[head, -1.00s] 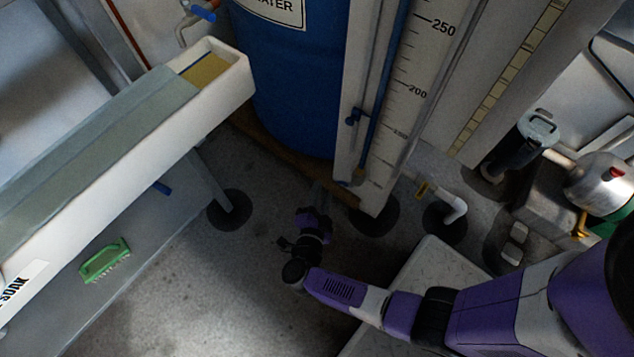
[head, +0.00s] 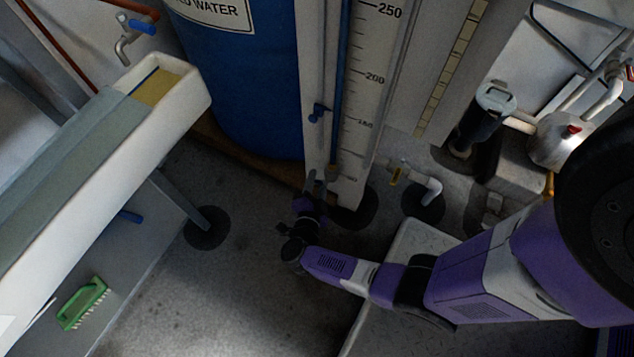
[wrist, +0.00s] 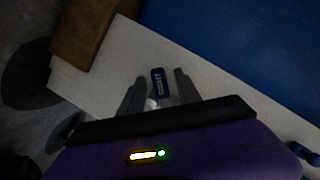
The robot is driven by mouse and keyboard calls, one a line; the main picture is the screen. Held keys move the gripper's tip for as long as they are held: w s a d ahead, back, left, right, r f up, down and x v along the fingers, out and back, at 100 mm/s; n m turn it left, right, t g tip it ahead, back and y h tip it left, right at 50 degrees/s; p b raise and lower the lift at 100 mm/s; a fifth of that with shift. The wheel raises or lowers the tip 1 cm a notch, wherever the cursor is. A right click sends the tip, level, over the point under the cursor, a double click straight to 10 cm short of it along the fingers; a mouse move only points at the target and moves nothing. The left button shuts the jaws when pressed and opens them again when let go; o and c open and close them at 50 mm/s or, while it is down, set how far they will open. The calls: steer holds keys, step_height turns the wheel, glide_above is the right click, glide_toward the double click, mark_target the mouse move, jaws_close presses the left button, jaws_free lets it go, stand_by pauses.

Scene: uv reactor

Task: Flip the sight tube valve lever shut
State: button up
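The sight tube (head: 340,90) is a blue column on a pale board with a number scale. A small brass fitting (head: 331,174) is at its lower end. In the wrist view a small dark blue lever (wrist: 158,80) with pale lettering stands between the fingertips of my gripper (wrist: 160,88). The fingers are apart, one on each side of the lever. I cannot tell whether either finger touches it. In the head view my gripper (head: 319,183) is at the foot of the board, just left of the brass fitting. The lever is not clear in that view.
A blue water drum (head: 245,90) stands left of the board. A white trough (head: 190,105) is at the left, with a green brush (head: 83,303) below it. Open floor lies left of my arm.

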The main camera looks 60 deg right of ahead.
steer(key=shift+c, duration=0.4)
jaws_close()
steer(key=shift+b, duration=0.35)
steer(key=shift+w+m+t+b, duration=0.1)
steer(key=shift+m+t+b, duration=0.3)
steer(key=shift+m+b, duration=0.15)
steer(key=m+b, duration=0.1)
steer(key=m+h+b, duration=0.1)
steer(key=b, duration=0.1)
steer(key=shift+w+r+t, duration=0.25)
steer(key=shift+r+t, duration=0.05)
steer(key=shift+t, duration=0.1)
steer(key=shift+w+r+m+t+h+b, duration=0.1)
steer(key=shift+r+m+t+h+b, duration=0.3)
steer(key=shift+m+b, duration=0.45)
steer(key=shift+w+r+m+t+h+b, duration=0.15)
steer(key=shift+r+m+b, duration=0.35)
steer(key=shift+m, duration=0.5)
steer(key=shift+s, duration=0.1)
steer(key=shift+o, duration=0.4)
jaws_free()
steer(key=shift+a, duration=0.1)
